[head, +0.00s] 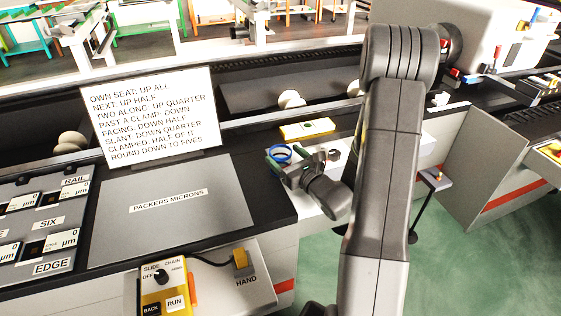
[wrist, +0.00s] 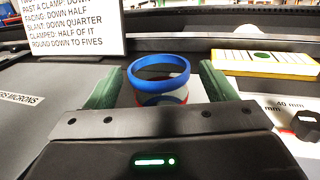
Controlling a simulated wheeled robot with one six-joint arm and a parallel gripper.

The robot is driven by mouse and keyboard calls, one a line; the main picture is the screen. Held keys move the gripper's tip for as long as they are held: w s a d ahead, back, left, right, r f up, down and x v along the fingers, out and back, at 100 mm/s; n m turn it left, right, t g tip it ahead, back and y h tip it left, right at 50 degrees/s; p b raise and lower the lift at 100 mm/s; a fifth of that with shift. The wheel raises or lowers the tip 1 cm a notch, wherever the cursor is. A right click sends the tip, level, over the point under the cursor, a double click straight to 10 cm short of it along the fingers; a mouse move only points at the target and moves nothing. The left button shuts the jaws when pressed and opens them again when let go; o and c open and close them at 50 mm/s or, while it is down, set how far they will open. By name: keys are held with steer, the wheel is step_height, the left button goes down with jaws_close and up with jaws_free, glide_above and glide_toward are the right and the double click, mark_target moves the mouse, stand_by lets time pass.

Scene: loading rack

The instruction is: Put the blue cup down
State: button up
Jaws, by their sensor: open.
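The blue cup (wrist: 158,75) stands upright between the two green fingers of my gripper (wrist: 157,88) in the wrist view. Its blue rim is clear, and its lower part is partly hidden by the gripper body. A gap shows between the cup and each finger, so the gripper is open around it. In the head view the cup (head: 279,153) is small, at the tips of my gripper (head: 284,162), over the pale surface at the edge of the dark bench. I cannot see the cup's base clearly.
A white text sign (head: 150,115) stands to the left, behind a grey plate (head: 170,215) labelled "PACKERS MICRONS". A black knob (wrist: 307,124) is close on the right in the wrist view. A control box (head: 163,290) sits in front.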

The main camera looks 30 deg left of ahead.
mark_target(275, 147)
steer(key=shift+p+x, duration=0.35)
steer(key=shift+x, duration=1.5)
steer(key=shift+s, duration=0.1)
steer(key=c, duration=1.2)
